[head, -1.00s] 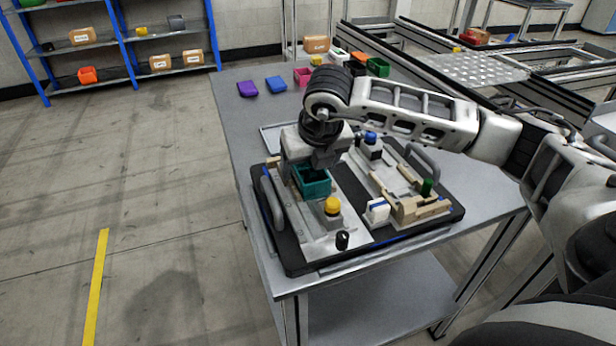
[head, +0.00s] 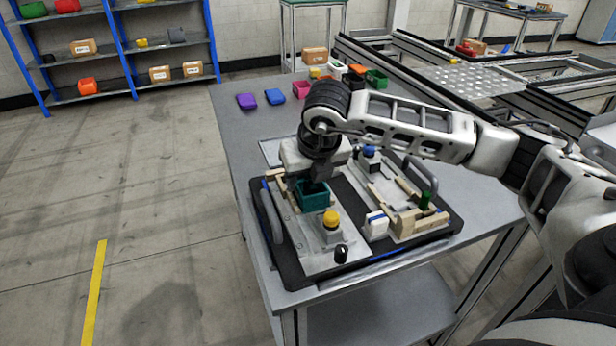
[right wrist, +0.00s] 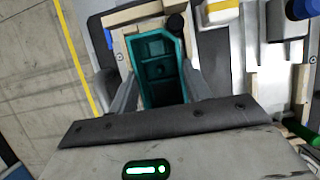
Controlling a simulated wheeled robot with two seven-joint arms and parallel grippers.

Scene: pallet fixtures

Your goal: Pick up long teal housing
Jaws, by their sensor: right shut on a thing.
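The long teal housing (head: 312,195) is an open box with small compartments inside. It is at the left half of the pallet fixture (head: 300,262), just behind a yellow button. It also shows in the right wrist view (right wrist: 155,66), between my two fingers, with a wooden rail along its left and far sides. My right gripper (head: 314,182) reaches down from above and is shut on the housing. I cannot tell whether the housing's underside touches the fixture. My left gripper is not in view.
The yellow button (head: 331,219) and a black knob (head: 341,253) stand in front of the housing. A blue button (head: 369,152) stands behind to the right. Purple (head: 246,101) and blue (head: 275,96) parts lie at the table's back. The table's left strip is clear.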

